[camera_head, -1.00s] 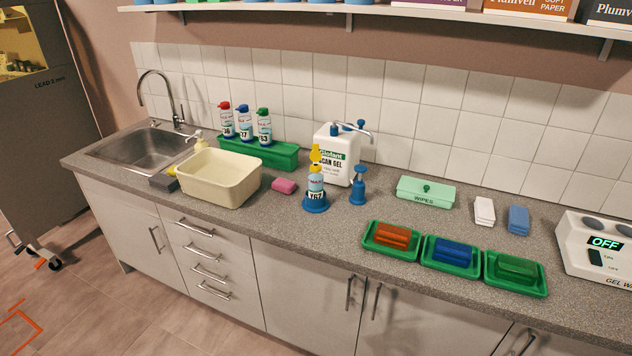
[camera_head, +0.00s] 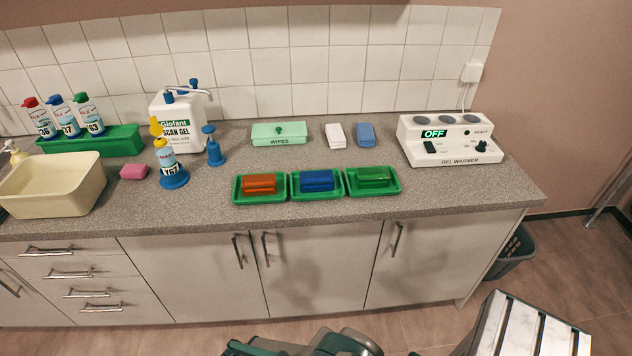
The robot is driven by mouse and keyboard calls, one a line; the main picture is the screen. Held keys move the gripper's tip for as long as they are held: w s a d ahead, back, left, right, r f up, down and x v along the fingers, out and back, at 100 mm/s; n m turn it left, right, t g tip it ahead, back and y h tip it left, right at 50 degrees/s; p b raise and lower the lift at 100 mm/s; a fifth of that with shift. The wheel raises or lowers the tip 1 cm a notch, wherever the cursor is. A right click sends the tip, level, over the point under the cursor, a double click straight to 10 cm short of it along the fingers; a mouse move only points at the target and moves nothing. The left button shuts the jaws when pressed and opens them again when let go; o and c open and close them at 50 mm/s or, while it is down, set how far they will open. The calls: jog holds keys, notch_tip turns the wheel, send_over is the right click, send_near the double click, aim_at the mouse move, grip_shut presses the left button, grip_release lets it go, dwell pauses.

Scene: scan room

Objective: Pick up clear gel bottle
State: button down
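Several gel bottles stand on the counter, and I cannot tell for sure which one is the clear gel bottle. One bottle with a yellow cap (camera_head: 165,154) stands upright in a blue round holder (camera_head: 175,182) with a dark-lettered tag. Three white-labelled bottles, red-capped (camera_head: 40,119), blue-capped (camera_head: 65,116) and green-capped (camera_head: 89,115), stand in a green rack (camera_head: 120,141) at the back left. My gripper is not recognisable in view; dark green parts at the bottom edge appear to be my arm.
A white scan gel jug (camera_head: 173,128) and blue pump (camera_head: 214,153) stand beside the yellow-capped bottle. A cream basin (camera_head: 60,205) and pink sponge (camera_head: 133,172) are left. Green trays (camera_head: 262,199), a wipes box (camera_head: 279,142) and the gel warmer (camera_head: 450,150), reading OFF, are right.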

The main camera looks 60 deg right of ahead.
jog(key=shift+c, duration=1.1)
grip_release()
